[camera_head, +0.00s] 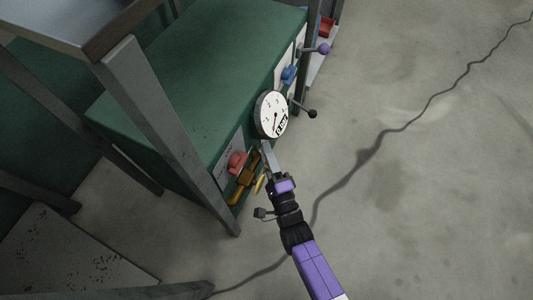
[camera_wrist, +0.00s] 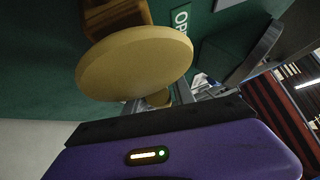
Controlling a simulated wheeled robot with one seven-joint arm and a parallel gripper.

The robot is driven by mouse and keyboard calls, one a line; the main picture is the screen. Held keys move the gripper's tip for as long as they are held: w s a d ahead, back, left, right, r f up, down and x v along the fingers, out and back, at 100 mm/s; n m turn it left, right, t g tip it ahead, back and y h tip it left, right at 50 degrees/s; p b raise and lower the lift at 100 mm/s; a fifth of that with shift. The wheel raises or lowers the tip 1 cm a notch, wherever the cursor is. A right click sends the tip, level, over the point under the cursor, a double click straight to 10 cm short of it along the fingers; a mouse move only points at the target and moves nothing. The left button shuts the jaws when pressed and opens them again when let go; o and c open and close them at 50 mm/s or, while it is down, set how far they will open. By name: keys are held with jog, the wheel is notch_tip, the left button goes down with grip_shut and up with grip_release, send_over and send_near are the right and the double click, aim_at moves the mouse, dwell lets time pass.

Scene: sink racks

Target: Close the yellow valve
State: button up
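The yellow valve (camera_head: 246,176) is on the front of the green cabinet, below a red part. It has an orange-brown body and a yellow handle (camera_head: 260,184). In the wrist view a round yellow knob (camera_wrist: 135,62) fills the upper left, with a brown block (camera_wrist: 115,15) behind it and a short yellow stem below it. My gripper (camera_head: 267,153) is at the cabinet front, just right of the valve. In the wrist view its grey metal fingers show partly beside the knob, and the knob hides some of them. I cannot tell contact or finger opening.
A round white gauge (camera_head: 271,114) sits just above my gripper. A blue part (camera_head: 289,75), a purple knob (camera_head: 323,48) and a black knob (camera_head: 312,114) stick out farther along the cabinet. A grey table leg (camera_head: 165,130) stands at left. The floor at right is clear.

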grip_shut()
dwell(1.4)
